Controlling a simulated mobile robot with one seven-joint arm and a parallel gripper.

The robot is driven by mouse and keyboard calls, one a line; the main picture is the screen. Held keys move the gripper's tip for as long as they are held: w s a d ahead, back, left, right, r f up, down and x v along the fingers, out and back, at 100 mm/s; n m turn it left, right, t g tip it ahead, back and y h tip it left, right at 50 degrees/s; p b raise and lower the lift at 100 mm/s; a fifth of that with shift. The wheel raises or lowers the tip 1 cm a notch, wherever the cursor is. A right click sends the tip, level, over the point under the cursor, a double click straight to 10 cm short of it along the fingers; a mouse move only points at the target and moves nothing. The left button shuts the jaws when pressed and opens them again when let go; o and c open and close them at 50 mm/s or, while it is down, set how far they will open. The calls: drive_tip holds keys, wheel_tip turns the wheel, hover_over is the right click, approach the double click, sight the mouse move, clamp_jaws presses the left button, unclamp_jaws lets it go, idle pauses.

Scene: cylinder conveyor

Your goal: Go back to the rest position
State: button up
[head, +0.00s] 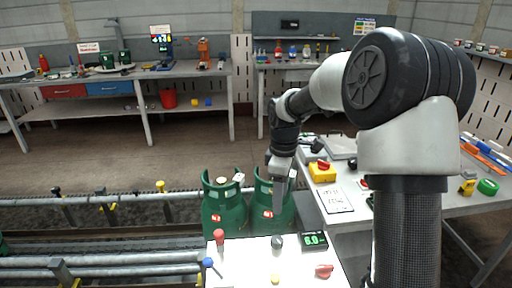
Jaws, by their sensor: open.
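My gripper (279,187) points down at the middle of the head view, in front of the right green gas cylinder (262,216). It hides part of that cylinder. A second green cylinder (223,212) stands upright just to the left, with an open collar on top and a red and white label low on its side. My gripper looks empty. Its fingertips are small and partly lost against the cylinder, and I cannot tell whether they touch it.
A white control panel (250,265) with knobs and a green display (314,240) is in front. Conveyor rails (120,264) run to the left. A side table (400,205) with a clipboard (334,199) and yellow-red switch box (322,171) is at right. Workbenches (130,75) line the back; open floor lies between.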

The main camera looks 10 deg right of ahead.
drive_tip(key=s+r+m+t+h+p, duration=0.1)
drive_tip(key=s+r+m+t+p, duration=0.2)
drive_tip(key=s+r, duration=0.7)
drive_tip(key=s+r+m+t+p, duration=0.1)
drive_tip(key=s+r+m+p, duration=0.3)
drive_tip(key=s+r+m, duration=0.55)
drive_tip(key=s+r+t+y+p, duration=0.1)
drive_tip(key=s+r+p, duration=0.1)
drive_tip(key=s+r, duration=0.2)
drive_tip(key=s+m, duration=0.1)
drive_tip(key=s, duration=0.1)
drive_tip(key=shift+s+r+t, duration=0.3)
drive_tip(key=shift+s+r, duration=0.05)
drive_tip(key=shift+s, duration=0.05)
drive_tip(key=shift+d, duration=0.1)
idle(0.4)
